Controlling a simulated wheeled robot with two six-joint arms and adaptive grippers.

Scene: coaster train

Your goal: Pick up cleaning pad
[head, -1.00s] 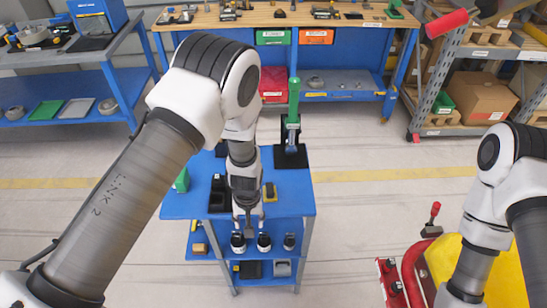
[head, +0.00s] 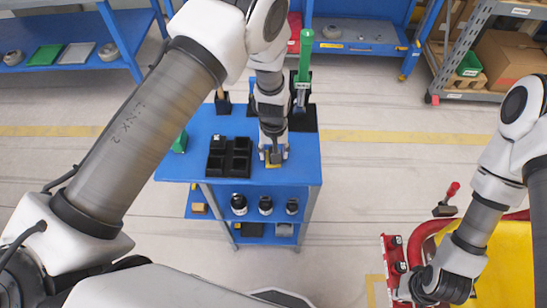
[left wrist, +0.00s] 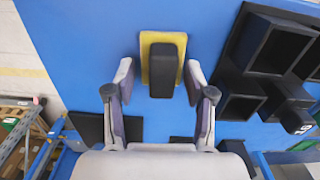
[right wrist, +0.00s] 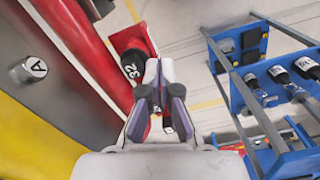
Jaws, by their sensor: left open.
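The cleaning pad (head: 275,163) is a small yellow pad with a black block on top. It lies on the blue cart top near the front edge, partly hidden by my left gripper in the head view. In the left wrist view the pad (left wrist: 163,60) lies just ahead of the fingertips, with its black block facing the gap. My left gripper (left wrist: 161,72) is open and empty, one finger on each side of the block's near end, and I see no contact. My right gripper (right wrist: 158,75) has its fingers together with nothing visible between them, beside the red-and-yellow equipment.
A black compartment tray (head: 229,158) stands left of the pad. A green-handled tool (head: 305,60) stands upright on a black base behind. Bottles (head: 265,205) stand on the shelf below. A red tube frame with yellow panel (head: 495,265) is at right.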

